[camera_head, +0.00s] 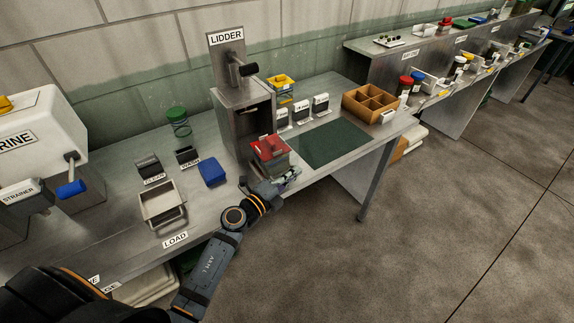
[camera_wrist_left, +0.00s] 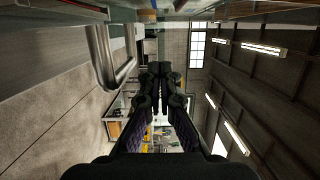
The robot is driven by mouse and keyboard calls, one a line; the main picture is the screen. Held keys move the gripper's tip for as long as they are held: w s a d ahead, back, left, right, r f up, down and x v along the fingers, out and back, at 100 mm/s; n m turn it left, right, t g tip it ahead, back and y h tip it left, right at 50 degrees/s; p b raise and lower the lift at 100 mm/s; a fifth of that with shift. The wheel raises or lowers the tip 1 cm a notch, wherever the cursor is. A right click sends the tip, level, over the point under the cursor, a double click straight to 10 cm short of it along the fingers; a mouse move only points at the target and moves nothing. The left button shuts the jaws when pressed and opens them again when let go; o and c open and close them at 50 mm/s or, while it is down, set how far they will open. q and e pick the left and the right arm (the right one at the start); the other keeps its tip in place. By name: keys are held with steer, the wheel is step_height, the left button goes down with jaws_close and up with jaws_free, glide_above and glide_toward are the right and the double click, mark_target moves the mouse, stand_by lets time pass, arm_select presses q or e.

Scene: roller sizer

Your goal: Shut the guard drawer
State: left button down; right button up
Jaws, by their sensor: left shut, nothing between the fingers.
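The LIDDER machine (camera_head: 243,112) is a grey metal housing with a dark-knobbed lever on top. At its front a box-like part with a red top (camera_head: 268,147) and greyish sides sticks out, which appears to be the guard drawer. My left gripper (camera_head: 291,177) is beside its front right side, low over the bench, shut and empty; I cannot tell whether it touches. In the left wrist view the closed fingers (camera_wrist_left: 160,78) point ahead, and a bent metal bar (camera_wrist_left: 108,66), like a handle, is close at upper left. My right gripper is not in view.
A metal tray (camera_head: 152,212), a blue block (camera_head: 212,172) and a green-topped jar (camera_head: 177,121) stand left of the machine. A dark green mat (camera_head: 336,143) and a wooden divided box (camera_head: 371,101) lie to the right. Open floor is in front.

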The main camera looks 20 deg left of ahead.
mark_target(286, 167)
arm_select(q)
steer(key=w+a, duration=0.1)
steer(key=a, duration=0.1)
steer(key=shift+w+a+f, duration=0.15)
steer(key=shift+w+a, duration=0.15)
steer(key=shift+w, duration=0.05)
steer(key=shift+d, duration=0.1)
steer(key=shift+w+a, duration=0.15)
steer(key=shift+a, duration=0.1)
steer(key=w+a+b, duration=0.1)
steer(key=w+a, duration=0.2)
steer(key=a, duration=0.1)
steer(key=w+a+b, duration=0.2)
steer(key=w+a, duration=0.1)
steer(key=a, duration=0.1)
steer(key=w+a+b, duration=0.2)
steer(key=w+a, duration=0.1)
steer(key=a, duration=0.1)
steer(key=shift+w+a, duration=0.25)
steer(key=shift+w, duration=0.1)
steer(key=shift+w+a, duration=0.2)
steer(key=shift+a, duration=0.1)
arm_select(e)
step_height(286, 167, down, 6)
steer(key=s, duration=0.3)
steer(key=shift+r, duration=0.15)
arm_select(q)
steer(key=shift+r, duration=0.25)
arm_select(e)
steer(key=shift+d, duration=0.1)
